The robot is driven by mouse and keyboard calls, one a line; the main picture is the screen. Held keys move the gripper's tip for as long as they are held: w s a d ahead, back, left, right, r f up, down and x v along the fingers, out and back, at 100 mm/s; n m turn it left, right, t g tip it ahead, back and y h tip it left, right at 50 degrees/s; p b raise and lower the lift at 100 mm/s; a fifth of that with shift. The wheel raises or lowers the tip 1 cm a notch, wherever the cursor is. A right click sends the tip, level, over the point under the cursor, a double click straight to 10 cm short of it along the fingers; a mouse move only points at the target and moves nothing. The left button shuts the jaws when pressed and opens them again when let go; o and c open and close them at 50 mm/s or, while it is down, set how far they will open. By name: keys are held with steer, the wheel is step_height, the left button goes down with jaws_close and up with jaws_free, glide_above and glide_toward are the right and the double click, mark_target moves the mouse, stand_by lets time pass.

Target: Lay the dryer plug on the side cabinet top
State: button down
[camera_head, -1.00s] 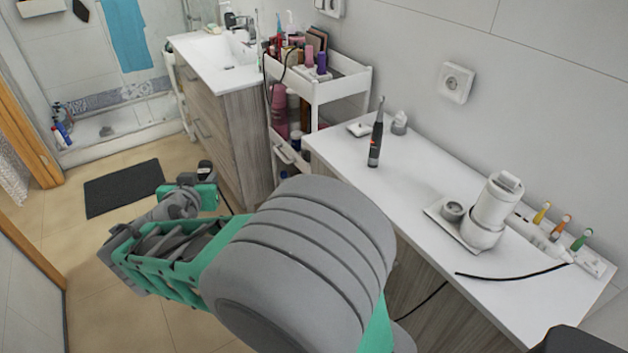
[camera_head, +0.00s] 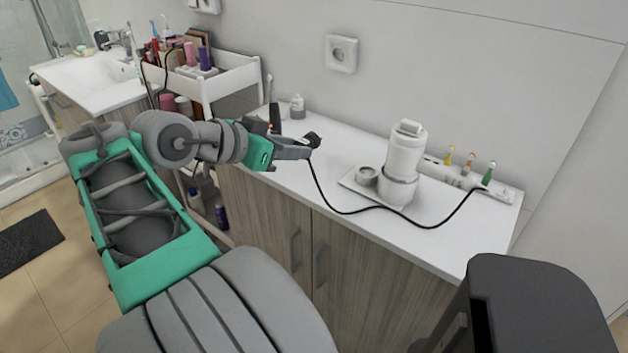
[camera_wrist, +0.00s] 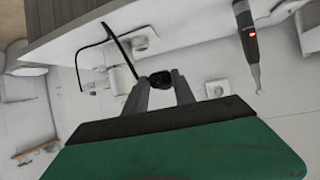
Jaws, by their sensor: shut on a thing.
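The dryer plug (camera_head: 314,139) is a small black piece at the tip of my gripper (camera_head: 303,148), which is shut on it. The plug also shows between the fingertips in the wrist view (camera_wrist: 160,78). In the head view they appear over the left part of the white side cabinet top (camera_head: 450,226), seemingly raised above it; the exact height is hard to tell. The black cord (camera_head: 375,208) runs from the plug in a sagging curve past the front of a white cylindrical device to the right end of the top.
The white device (camera_head: 404,160) stands on a small tray mid-top. Behind it is a white holder (camera_head: 505,191) with coloured brush heads. A dark electric toothbrush (camera_head: 273,116) and small bottle (camera_head: 297,106) stand near my gripper. A wall socket (camera_head: 341,54) is above; a white cart (camera_head: 235,68) adjoins left.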

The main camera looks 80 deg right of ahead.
steer(key=s+b, duration=0.1)
steer(key=b, duration=0.1)
glide_above(304, 172)
step_height(304, 172, down, 10)
steer(key=shift+a+f, duration=0.1)
steer(key=shift+f+b, duration=0.45)
steer(key=shift+f, duration=0.95)
steer(key=shift+f, duration=0.2)
steer(key=c, duration=1)
jaws_free()
steer(key=shift+c, duration=0.2)
